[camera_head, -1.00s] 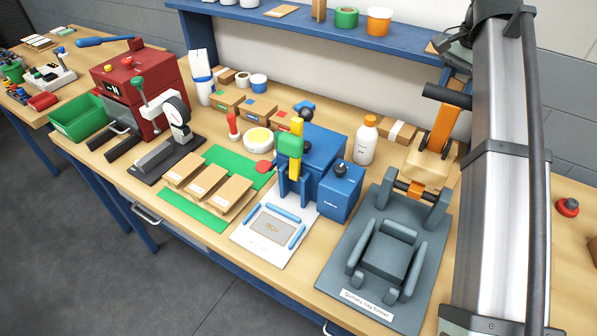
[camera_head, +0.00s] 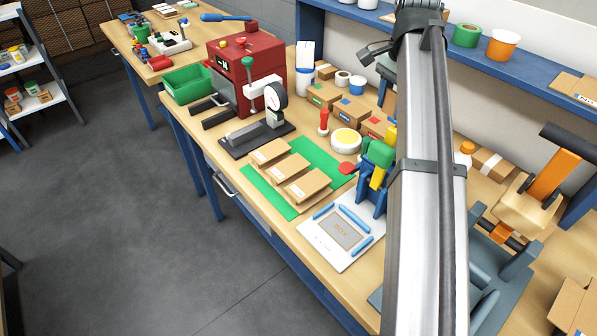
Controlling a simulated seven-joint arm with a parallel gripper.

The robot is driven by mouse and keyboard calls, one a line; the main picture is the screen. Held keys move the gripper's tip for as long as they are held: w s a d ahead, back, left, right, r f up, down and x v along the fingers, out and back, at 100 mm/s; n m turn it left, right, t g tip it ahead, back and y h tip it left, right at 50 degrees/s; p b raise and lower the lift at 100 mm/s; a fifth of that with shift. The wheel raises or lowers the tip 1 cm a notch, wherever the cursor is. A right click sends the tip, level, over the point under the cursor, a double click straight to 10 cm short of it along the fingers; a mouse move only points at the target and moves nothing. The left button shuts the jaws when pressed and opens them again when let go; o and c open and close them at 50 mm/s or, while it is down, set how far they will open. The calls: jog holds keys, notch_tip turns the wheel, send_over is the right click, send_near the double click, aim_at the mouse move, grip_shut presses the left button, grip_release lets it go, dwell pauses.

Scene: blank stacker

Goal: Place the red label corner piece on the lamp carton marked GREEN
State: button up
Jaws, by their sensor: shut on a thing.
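A brown carton with a green label (camera_head: 323,96) stands at the back of the bench, in a row with a carton with a blue label (camera_head: 348,111) and one with a red label (camera_head: 377,127). I cannot read any wording on them. My gripper is not in view. My silver arm link crosses the right of the picture and hides part of the bench.
Several flat brown cartons (camera_head: 308,186) lie on the mat. A white board with blue guides (camera_head: 325,238) is in front of the blue stand (camera_head: 371,196). A dial gauge stand (camera_head: 270,103), a red machine (camera_head: 246,72) and a green bin (camera_head: 187,86) are left. Floor is clear in front.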

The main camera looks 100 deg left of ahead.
jog(key=n, duration=0.2)
send_over(324, 168)
jog(key=d, duration=0.3)
notch_tip(324, 168, down, 12)
jog(key=shift+d+f, duration=0.2)
jog(key=shift+f, duration=4.6)
jog(key=shift+f, duration=0.1)
jog(key=o, duration=1)
notch_tip(324, 168, up, 11)
jog(key=shift+r, duration=0.1)
jog(key=shift+o, duration=0.4)
jog(key=shift+r, duration=0.55)
